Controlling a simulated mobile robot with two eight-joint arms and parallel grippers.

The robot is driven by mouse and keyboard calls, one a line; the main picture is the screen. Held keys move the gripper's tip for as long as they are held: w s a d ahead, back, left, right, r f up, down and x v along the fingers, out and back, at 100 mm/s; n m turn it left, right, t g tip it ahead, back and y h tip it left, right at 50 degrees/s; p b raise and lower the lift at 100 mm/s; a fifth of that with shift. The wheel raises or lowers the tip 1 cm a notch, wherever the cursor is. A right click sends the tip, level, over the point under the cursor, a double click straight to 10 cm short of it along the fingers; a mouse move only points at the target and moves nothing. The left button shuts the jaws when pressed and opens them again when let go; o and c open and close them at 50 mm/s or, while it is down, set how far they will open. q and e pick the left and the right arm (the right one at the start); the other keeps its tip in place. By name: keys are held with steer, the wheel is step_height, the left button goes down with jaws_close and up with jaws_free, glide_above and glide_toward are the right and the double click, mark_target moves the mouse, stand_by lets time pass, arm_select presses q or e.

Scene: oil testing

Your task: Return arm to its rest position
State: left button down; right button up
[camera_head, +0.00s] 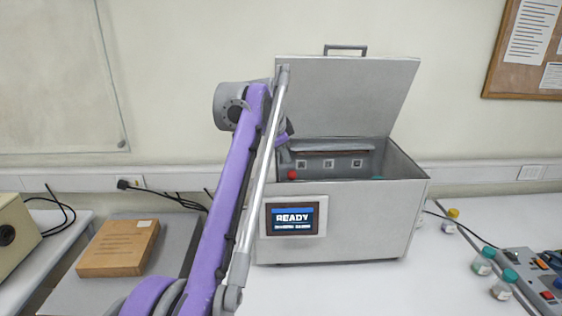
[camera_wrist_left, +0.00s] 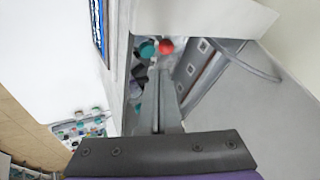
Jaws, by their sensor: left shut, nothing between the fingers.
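My left arm rises in front of the grey metal test box (camera_head: 345,225), whose lid (camera_head: 345,95) stands open. The left gripper (camera_head: 285,153) points down at the left part of the box opening, mostly hidden behind my arm. In the left wrist view the gripper's fingers (camera_wrist_left: 158,105) are together with nothing between them. A red cap (camera_head: 292,174) shows inside the box near the gripper; it also shows in the left wrist view (camera_wrist_left: 166,46), beyond the fingertips. A teal cap (camera_wrist_left: 147,48) is beside it. My right gripper is not in view.
A display (camera_head: 294,217) on the box front reads READY. A cardboard box (camera_head: 118,248) lies on a grey surface at left. Small capped bottles (camera_head: 483,262) and a control panel (camera_head: 535,275) are at right. White table in front of the box is clear.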

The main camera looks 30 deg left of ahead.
arm_select(q)
steer(key=shift+s+r, duration=0.25)
steer(key=shift+r, duration=0.1)
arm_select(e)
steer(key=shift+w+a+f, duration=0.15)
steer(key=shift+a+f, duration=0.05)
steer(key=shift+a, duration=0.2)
arm_select(q)
steer(key=shift+s+d, duration=0.1)
steer(key=shift+d, duration=0.05)
steer(key=s+d+f+n, duration=0.4)
steer(key=s+d+f, duration=0.6)
steer(key=s+f, duration=0.25)
steer(key=s+d+f+n, duration=0.2)
steer(key=s+f, duration=0.6)
steer(key=f, duration=0.1)
steer(key=s+d+f+n, duration=0.2)
steer(key=s+d+f, duration=0.1)
steer(key=s+f, duration=0.6)
steer(key=shift+d+f, duration=0.3)
steer(key=shift+f, duration=0.4)
